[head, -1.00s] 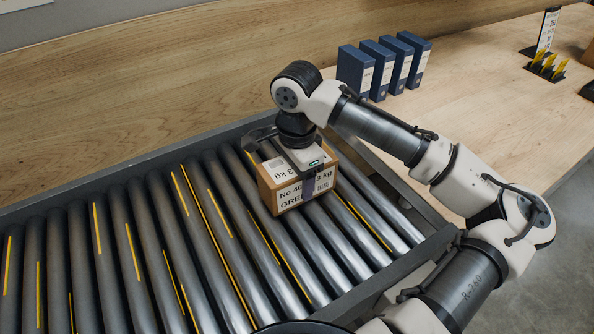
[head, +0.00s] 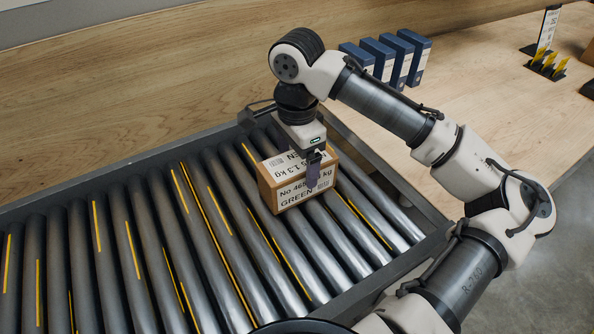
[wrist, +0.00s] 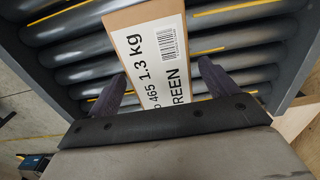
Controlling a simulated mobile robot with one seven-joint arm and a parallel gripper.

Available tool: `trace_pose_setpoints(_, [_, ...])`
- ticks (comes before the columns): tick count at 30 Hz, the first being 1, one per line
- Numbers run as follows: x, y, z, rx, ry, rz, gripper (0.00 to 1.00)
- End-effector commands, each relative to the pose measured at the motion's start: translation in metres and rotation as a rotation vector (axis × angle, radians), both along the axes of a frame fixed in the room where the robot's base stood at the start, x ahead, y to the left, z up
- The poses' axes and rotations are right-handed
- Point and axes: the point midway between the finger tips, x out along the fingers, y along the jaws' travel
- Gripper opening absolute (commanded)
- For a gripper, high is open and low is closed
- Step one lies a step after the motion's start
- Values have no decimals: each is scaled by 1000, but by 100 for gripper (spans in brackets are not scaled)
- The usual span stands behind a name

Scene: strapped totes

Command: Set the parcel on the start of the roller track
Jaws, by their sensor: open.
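The parcel (head: 284,199) is a brown box with white labels reading "No 465", "1.3 kg" and "GREEN". It rests on the rollers near the right end of the roller track (head: 165,225). My gripper (head: 314,178) is just above the parcel, pointing down, with its fingers spread. In the wrist view the parcel (wrist: 150,50) lies ahead of the two dark fingers (wrist: 163,82), one to each side of it. The gripper is open, and the far finger is hidden in the head view.
Several blue binders (head: 385,60) stand on the wooden bench (head: 465,115) behind the track. A yellow-tabbed holder (head: 546,65) is at the far right. A grey frame rail (head: 385,180) edges the track's right end. Bare rollers lie left of the parcel.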

Motion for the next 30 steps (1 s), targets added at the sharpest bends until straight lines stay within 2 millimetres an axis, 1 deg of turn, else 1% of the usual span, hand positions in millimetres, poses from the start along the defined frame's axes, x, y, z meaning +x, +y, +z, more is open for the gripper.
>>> trace_pose_setpoints(1, [1, 1, 12, 1, -4, 1, 85])
trace_pose_setpoints(6, [0, 1, 46, 0, -4, 1, 85])
trace_pose_setpoints(9, [1, 0, 61, -1, -3, 0, 85])
trace_pose_setpoints(12, [0, 0, 70, 0, -1, 1, 85])
trace_pose_setpoints(17, [0, 0, 76, -1, -1, 1, 85])
trace_pose_setpoints(30, [0, 0, 75, 1, -1, 1, 85])
